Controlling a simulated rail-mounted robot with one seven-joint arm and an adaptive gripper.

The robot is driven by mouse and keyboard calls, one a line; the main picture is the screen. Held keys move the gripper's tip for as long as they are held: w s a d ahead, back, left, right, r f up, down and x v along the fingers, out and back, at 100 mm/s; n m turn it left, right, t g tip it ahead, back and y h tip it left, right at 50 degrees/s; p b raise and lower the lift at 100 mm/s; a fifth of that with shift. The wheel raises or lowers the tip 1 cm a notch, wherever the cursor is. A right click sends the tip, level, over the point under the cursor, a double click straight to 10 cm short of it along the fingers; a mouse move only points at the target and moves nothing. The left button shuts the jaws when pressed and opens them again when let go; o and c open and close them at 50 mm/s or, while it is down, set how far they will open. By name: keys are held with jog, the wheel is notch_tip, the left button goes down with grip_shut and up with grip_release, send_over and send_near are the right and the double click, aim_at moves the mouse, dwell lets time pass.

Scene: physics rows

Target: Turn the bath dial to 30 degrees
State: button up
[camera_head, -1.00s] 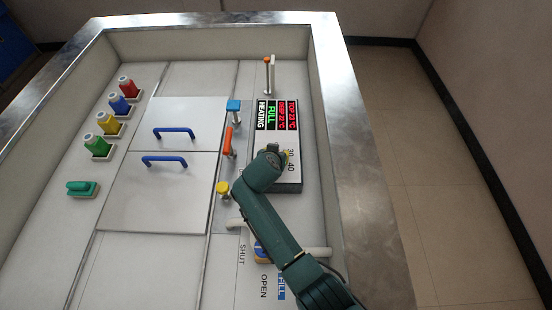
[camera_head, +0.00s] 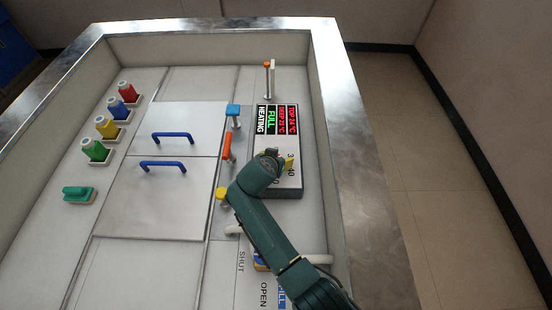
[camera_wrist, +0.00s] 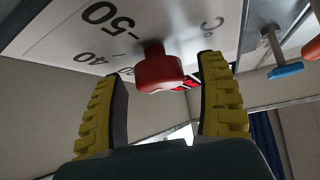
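The bath dial is a red knob (camera_wrist: 160,70) under a white panel face marked 40 and 50 in the wrist view. My gripper (camera_wrist: 164,88) has its two yellow fingers apart, one on each side of the knob, with a visible gap on both sides. In the head view my gripper (camera_head: 286,164) is over the lower part of the control box (camera_head: 292,190). It hides the knob and part of the number scale there. The knob's exact pointing cannot be told. The box's display (camera_head: 277,119) shows red temperature lines, a green FULL and HEATING.
Left of the box stand a blue-topped post (camera_head: 233,111), an orange lever (camera_head: 227,147) and a yellow knob (camera_head: 221,193). Lids with blue handles (camera_head: 172,137) lie further left, beyond them several coloured bottles (camera_head: 105,127). A white pipe (camera_head: 318,260) lies near my arm.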

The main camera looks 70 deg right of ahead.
jog(key=shift+r, duration=0.1)
jog(key=shift+a+r, duration=0.2)
jog(key=shift+r, duration=0.1)
jog(key=v, duration=1.1)
jog(key=shift+a, duration=0.1)
